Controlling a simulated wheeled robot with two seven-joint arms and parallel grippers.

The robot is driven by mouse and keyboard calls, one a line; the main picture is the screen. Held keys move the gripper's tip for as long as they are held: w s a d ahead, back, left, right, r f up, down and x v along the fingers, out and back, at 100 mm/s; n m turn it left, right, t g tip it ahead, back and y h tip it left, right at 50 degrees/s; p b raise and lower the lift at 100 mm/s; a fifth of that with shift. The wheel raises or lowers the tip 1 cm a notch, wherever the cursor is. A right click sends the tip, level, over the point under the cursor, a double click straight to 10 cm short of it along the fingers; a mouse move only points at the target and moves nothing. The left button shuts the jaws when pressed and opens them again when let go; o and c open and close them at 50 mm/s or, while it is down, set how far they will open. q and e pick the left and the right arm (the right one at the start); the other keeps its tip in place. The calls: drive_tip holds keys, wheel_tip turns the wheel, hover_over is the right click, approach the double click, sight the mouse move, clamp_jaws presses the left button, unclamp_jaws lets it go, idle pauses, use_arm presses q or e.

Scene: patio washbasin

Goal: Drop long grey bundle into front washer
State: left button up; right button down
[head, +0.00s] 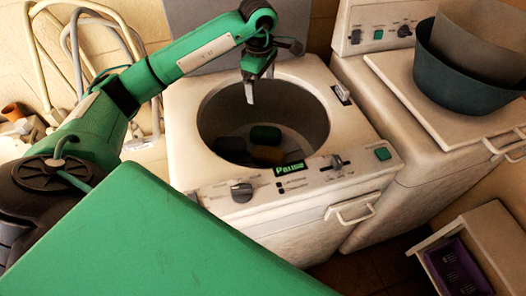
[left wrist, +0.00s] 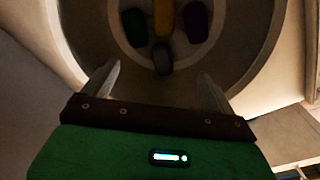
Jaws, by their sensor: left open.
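The front washer (head: 182,130) has its round top opening uncovered, and bundles lie in its drum. The long grey bundle (left wrist: 162,58) lies at the drum bottom beside the others in the left wrist view; in the head view it seems to be the dim shape at the left of the drum (head: 232,143). My left gripper (head: 249,92) is over the opening, pointing down, its fingers apart. In the left wrist view, nothing is between its fingers (left wrist: 160,80), and the grey bundle lies beyond them. My right gripper is not in view.
A green bundle (head: 265,133), a yellow bundle (left wrist: 163,17) and a purple bundle (left wrist: 196,20) also lie in the drum. A second machine (head: 415,140) stands at the right with dark tubs (head: 465,75) on it. An open drawer (head: 490,235) with a purple insert sits lower right.

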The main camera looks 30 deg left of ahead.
use_arm(q)
wheel_tip(320, 180, up, 7)
drive_tip(key=b, duration=0.1)
drive_tip(key=shift+s, duration=0.2)
idle(0.4)
